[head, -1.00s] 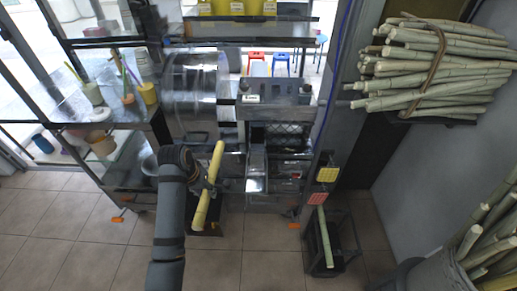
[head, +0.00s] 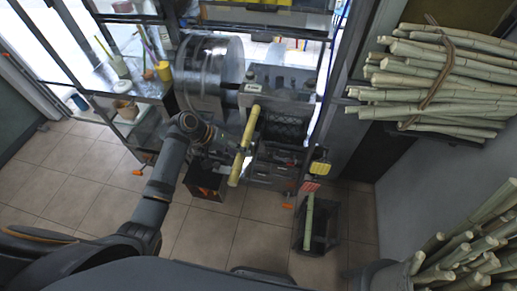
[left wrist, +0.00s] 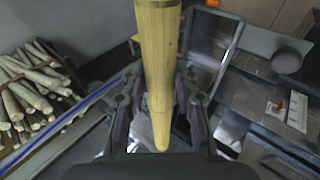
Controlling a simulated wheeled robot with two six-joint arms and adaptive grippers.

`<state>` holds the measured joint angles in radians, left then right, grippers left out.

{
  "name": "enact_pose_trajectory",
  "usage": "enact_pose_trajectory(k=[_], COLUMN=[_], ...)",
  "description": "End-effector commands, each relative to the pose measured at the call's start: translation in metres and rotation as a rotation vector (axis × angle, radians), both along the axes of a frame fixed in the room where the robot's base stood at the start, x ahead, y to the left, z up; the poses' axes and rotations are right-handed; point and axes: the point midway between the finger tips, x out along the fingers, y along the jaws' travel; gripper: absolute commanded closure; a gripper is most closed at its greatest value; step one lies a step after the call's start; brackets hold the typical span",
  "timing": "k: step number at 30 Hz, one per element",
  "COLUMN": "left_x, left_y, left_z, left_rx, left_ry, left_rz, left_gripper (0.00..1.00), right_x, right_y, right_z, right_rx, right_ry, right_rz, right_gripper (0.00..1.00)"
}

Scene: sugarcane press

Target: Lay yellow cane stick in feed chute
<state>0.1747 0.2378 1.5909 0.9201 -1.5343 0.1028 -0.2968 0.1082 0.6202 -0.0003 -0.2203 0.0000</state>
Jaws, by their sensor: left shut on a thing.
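The yellow cane stick (head: 244,145) is tilted nearly upright in the head view, in front of the metal press. My left gripper (head: 232,150) is shut on it near its middle. In the left wrist view the stick (left wrist: 157,60) runs between the two fingers of my left gripper (left wrist: 158,112). The press (head: 283,95) stands just behind and right of the stick, with a round metal drum (head: 209,68) at its left. I cannot clearly make out the feed chute; the stick appears in front of it or beside it. My right gripper does not show.
A tied bundle of green canes (head: 440,80) lies on a wall rack at the right. More canes stand in a bin (head: 385,280) at the lower right. A dark crate (head: 317,232) with a green stick sits on the floor. Shelves with cups (head: 163,71) stand at the left.

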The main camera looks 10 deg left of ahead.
Motion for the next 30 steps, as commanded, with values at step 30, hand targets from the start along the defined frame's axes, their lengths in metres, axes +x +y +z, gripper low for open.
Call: enact_pose_trajectory(k=[30], left_x=[0.000], left_y=[0.000], left_z=[-0.069], left_rx=[-0.011], left_ry=[-0.002], left_rz=[-0.001], left_gripper=[1.00], right_x=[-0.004], right_y=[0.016], right_z=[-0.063], right_rx=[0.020], right_ry=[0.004], right_rz=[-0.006], right_gripper=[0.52])
